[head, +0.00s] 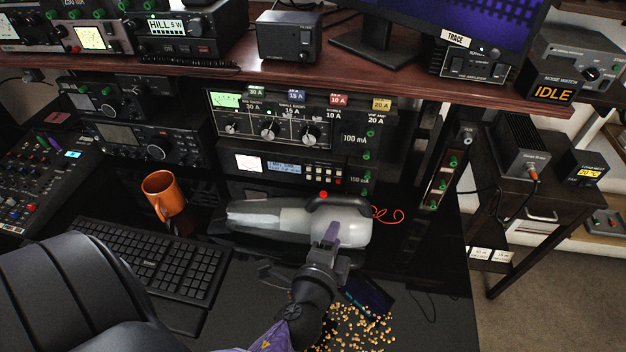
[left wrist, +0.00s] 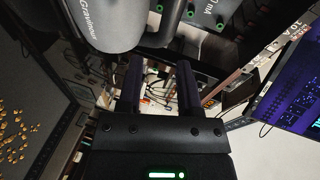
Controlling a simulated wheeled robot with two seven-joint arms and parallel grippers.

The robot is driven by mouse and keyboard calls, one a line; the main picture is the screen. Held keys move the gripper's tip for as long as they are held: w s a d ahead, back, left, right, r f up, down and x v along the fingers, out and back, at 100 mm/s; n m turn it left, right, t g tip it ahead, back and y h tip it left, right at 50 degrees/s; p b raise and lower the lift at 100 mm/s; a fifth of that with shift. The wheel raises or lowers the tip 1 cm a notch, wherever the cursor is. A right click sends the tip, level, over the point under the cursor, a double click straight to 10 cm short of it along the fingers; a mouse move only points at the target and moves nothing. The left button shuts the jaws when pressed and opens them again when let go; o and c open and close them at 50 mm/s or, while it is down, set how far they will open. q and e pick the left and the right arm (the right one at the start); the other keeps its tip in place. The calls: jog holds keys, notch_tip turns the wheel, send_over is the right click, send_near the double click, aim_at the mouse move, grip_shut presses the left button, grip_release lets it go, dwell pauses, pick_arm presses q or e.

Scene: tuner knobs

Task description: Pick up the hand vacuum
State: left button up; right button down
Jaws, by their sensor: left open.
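The hand vacuum (head: 285,217) lies on its side-to-side length on the desk below the radio stack, with a whitish clear nozzle to the left, a grey body, a dark handle and a red button on top. My left gripper (head: 329,234) is in front of the vacuum's body and hides part of it. In the left wrist view the vacuum's grey body (left wrist: 105,22) and dark handle fill the upper left, just beyond the fingers. The left gripper's fingers (left wrist: 159,80) are apart, with nothing seen held between them. My right gripper is not in view.
An orange mug (head: 166,194) and a black keyboard (head: 150,262) are left of the vacuum. Yellow crumbs (head: 365,330) lie scattered near a dark flat device (head: 368,295). A dark chair (head: 75,295) fills the lower left. Radio equipment (head: 290,122) stands close behind, under a wooden shelf (head: 180,70).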

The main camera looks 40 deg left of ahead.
aim_at(350, 204)
pick_arm(q)
jog(key=shift+m+h, duration=0.3)
jog(key=shift+m, duration=0.3)
jog(key=x, duration=0.7)
jog(key=r+x, duration=0.1)
jog(key=x, duration=0.2)
jog(key=shift+w, duration=0.55)
grip_shut()
jog(key=shift+r, duration=0.15)
